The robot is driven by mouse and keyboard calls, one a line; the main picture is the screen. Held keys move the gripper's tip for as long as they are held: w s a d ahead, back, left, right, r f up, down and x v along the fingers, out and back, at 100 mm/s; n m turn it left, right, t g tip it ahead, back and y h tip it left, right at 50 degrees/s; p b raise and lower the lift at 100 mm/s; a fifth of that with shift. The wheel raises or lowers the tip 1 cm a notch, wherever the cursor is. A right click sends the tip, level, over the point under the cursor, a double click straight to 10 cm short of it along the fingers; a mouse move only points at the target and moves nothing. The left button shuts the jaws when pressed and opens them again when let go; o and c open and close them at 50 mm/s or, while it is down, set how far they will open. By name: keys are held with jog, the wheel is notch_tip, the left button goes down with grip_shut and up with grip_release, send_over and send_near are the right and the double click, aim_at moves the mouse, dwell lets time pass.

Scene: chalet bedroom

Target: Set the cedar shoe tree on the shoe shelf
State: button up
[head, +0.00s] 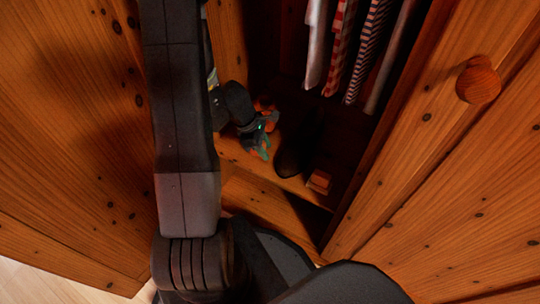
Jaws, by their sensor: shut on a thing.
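My gripper (266,136) is inside the open wardrobe, low over the shoe shelf (238,156). It is shut on a small orange-brown wooden thing (265,103), which looks like the cedar shoe tree. Most of that thing is hidden behind my gripper and wrist, and its full shape does not show. I cannot tell whether it touches the shelf. A dark shoe (292,160) stands on the shelf just right of my gripper.
A small wooden block (319,181) lies near the shelf's front right. Clothes (345,45) hang above. Wardrobe doors stand left (75,130) and right (455,170), the right one with a round knob (478,81). A dark gap lies below the shelf.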

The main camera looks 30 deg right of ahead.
aim_at(265, 163)
jog(key=shift+f+b, duration=1.2)
jog(key=shift+f, duration=1.5)
jog(key=shift+f, duration=0.15)
jog(key=o, duration=1.2)
jog(key=shift+r+p, duration=0.3)
jog(key=shift+r, duration=0.2)
jog(key=p+v, duration=0.5)
jog(key=v, duration=0.6)
jog(key=shift+w+a+r+p, duration=0.1)
jog(key=shift+w+a+p, duration=0.1)
jog(key=shift+p, duration=0.2)
